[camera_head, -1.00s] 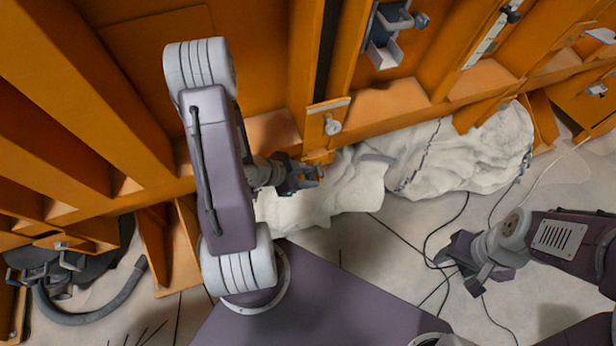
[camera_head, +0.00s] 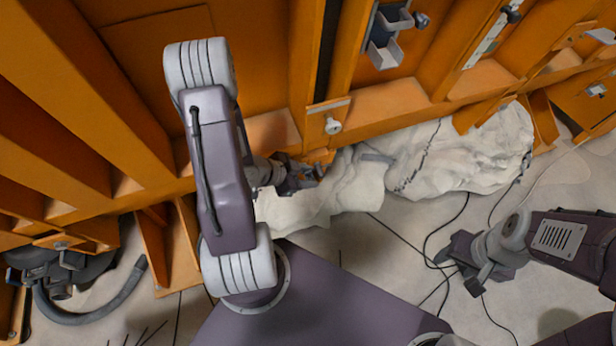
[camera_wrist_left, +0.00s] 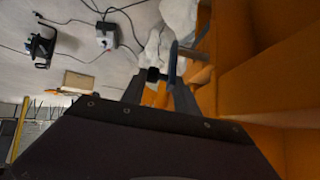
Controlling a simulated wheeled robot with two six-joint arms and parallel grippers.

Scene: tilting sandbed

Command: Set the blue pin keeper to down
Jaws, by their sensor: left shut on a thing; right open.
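My left gripper (camera_head: 303,178) reaches down beside the lower edge of the orange frame, partly behind my own arm. In the left wrist view its fingers (camera_wrist_left: 160,80) are shut on a narrow dark blue bar (camera_wrist_left: 173,60), which I take to be the blue pin keeper. The bar stands out past the fingertips. In the head view the keeper is too small and hidden by the fingers for me to tell its setting. My right gripper (camera_head: 459,262) is open and empty above the floor at the right.
The ribbed orange frame (camera_head: 392,98) fills the top. A grey latch bracket (camera_head: 384,52) is fixed to it. Crumpled white sheeting (camera_head: 460,160) lies below it. Dark cables cross the pale floor (camera_head: 400,222). A grey hose (camera_head: 95,315) lies at the lower left.

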